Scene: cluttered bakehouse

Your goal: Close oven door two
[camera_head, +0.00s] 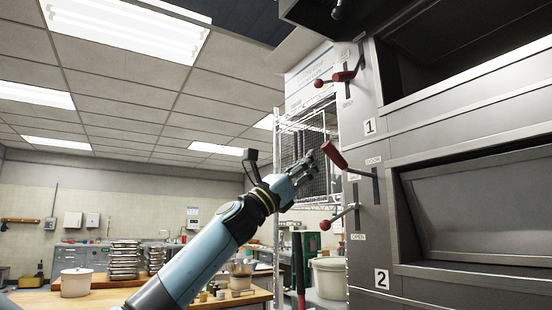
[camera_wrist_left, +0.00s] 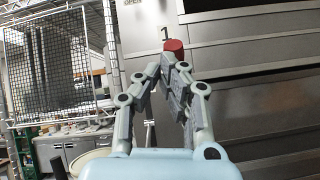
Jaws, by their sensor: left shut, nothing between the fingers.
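The steel oven (camera_head: 365,100) fills the right of the head view. Its lower opening, by the number 2 plate (camera_head: 382,279), holds a grey door panel (camera_head: 480,205) set back in the frame; I cannot tell how far it is closed. A lever with a thick red grip (camera_head: 333,155) sticks out left from a slot marked DOOR. My left gripper (camera_head: 305,163) is shut and empty, its fingertips close to that grip. In the left wrist view the red grip (camera_wrist_left: 173,46) shows just beyond the fingertips (camera_wrist_left: 170,66); contact is unclear. My right gripper is not in view.
A lower lever with a red ball (camera_head: 325,225) and an upper one (camera_head: 319,83) also stick out from the oven. A wire rack (camera_head: 300,130) stands behind my left gripper. A white bucket (camera_head: 328,278) stands below. Wooden tables with trays lie further back.

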